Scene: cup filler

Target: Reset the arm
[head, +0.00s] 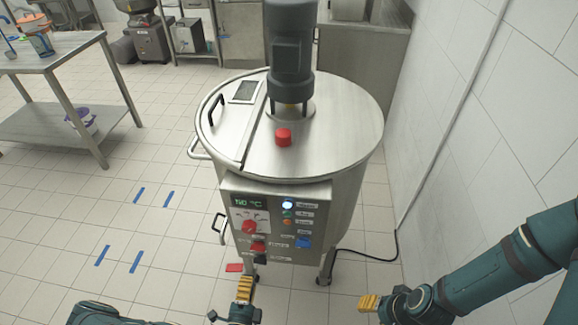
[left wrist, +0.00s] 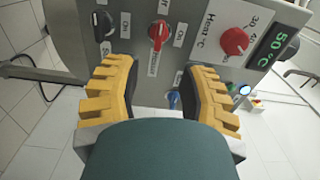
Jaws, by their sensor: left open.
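My left gripper (head: 243,293) is low in the head view, in front of the control panel (head: 277,197) of the steel tank machine. In the left wrist view its yellow fingers (left wrist: 160,68) are spread apart with nothing between them. Beyond them the panel shows a red knob (left wrist: 158,32), a black knob (left wrist: 103,26), a heat knob (left wrist: 235,41) and a blue knob (left wrist: 173,99). The gripper looks close to the panel; I cannot tell the exact gap. My right gripper (head: 372,303) is at the lower right, apart from the machine, its fingers partly overlapping in view.
The tank (head: 346,120) has a motor (head: 290,45) and a red button (head: 283,137) on its lid. A black cable (head: 372,254) runs from it towards the wall (head: 500,120) on the right. A steel table (head: 60,55) stands at left.

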